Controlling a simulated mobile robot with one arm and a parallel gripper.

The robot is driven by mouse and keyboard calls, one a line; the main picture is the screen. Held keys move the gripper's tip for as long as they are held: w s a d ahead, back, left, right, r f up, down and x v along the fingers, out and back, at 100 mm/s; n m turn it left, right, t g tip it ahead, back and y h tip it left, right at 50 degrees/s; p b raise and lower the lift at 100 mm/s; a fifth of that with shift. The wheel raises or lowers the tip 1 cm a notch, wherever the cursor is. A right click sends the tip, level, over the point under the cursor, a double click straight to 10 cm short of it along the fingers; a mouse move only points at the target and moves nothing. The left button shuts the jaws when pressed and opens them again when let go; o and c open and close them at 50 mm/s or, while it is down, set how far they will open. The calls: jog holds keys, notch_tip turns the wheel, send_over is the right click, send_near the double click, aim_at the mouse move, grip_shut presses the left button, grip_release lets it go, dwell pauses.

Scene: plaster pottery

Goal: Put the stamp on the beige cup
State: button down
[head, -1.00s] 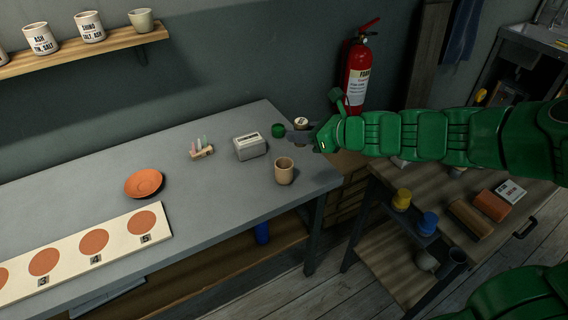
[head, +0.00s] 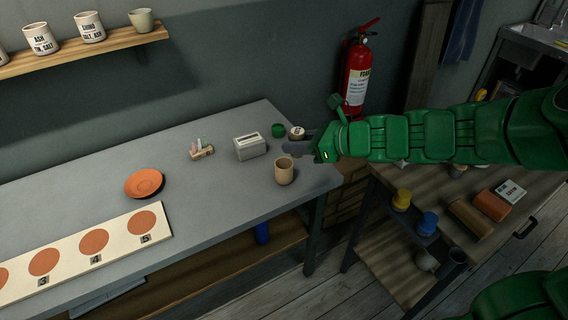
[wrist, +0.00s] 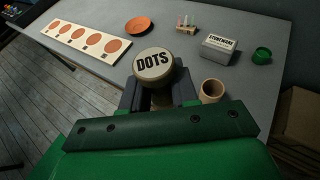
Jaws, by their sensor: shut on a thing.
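The beige cup (head: 284,173) stands upright and apart on the grey table near its right end. It also shows in the wrist view (wrist: 212,90), to the right of my jaws. My gripper (head: 302,146) is shut on a round stamp (head: 297,132) with a pale top. In the wrist view the top of the stamp (wrist: 153,64) reads "DOTS". The stamp is held behind and slightly right of the cup in the head view. The underside of the stamp is hidden.
A small green round object (head: 278,130), a labelled grey box (head: 250,147) and a small rack (head: 202,153) stand behind and left of the cup. An orange plate (head: 144,183) and a board with orange discs (head: 95,258) lie farther left. A fire extinguisher (head: 358,75) hangs behind my arm.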

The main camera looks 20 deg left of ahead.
jog(key=shift+f, duration=1.55)
send_over(284, 163)
jog(key=s+d, duration=0.2)
jog(key=s, duration=0.2)
notch_tip(284, 163, down, 5)
jog(key=w+f, duration=0.1)
jog(key=w+a+f, duration=0.1)
jog(key=f, duration=0.1)
jog(key=shift+w+a+f, duration=0.15)
jog(key=shift+w, duration=0.15)
jog(key=shift+w+a+f, duration=0.35)
jog(key=shift+w+f, duration=0.25)
jog(key=shift+f, duration=0.2)
jog(key=shift+w+f, duration=0.1)
jog(key=shift+f, duration=1.5)
jog(key=shift+f, duration=0.1)
jog(key=c, duration=0.9)
grip_release()
jog(key=shift+o, duration=0.2)
jog(key=v, duration=1.2)
